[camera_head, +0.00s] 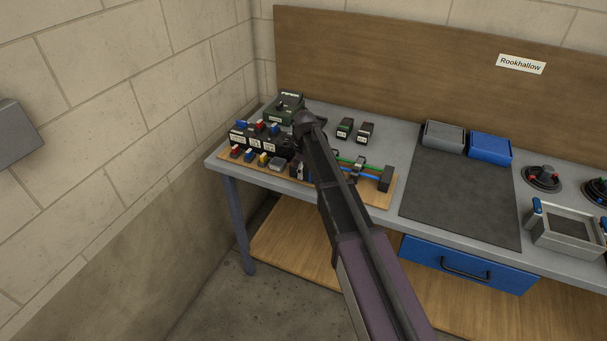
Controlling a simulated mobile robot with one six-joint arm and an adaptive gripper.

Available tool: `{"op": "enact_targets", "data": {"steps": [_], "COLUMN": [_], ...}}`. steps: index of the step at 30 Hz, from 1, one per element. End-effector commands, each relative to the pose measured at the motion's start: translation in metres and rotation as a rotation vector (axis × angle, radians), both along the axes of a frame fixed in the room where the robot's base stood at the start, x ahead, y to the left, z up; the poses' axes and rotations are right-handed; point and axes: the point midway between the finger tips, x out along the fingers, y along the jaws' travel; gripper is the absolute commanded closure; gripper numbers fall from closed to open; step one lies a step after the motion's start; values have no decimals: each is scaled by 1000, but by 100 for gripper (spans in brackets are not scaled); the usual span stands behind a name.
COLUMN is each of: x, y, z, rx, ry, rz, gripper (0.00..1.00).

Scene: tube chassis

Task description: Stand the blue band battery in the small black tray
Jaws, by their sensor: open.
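My arm reaches from the lower right to the left part of the bench. My gripper (299,150) is at its end, dark and small, low over the crowded area; it is open, and its fingers blend into the black things behind. I cannot make out anything held. A row of black labelled blocks (254,140) stands at the left, with blue, red and blue pieces on top. I cannot tell whether one of these is the blue band battery. The small black tray cannot be told apart from the other black parts, and my arm hides some of the board.
A wooden board (380,200) carries small coloured parts and green and blue tubes. A green device (285,106) stands behind. Two dark packs (345,127) stand apart behind the board. A dark mat (455,200) is clear, with grey (444,136) and blue (490,148) bins behind.

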Motion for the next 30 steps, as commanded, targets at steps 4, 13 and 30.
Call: {"op": "enact_targets", "data": {"steps": [4, 13, 30], "x": [0, 0, 0], "y": [0, 0, 1], "z": [0, 0, 0], "rx": [0, 0, 0], "ry": [0, 0, 0], "rz": [0, 0, 1], "gripper": [20, 20, 99]}}
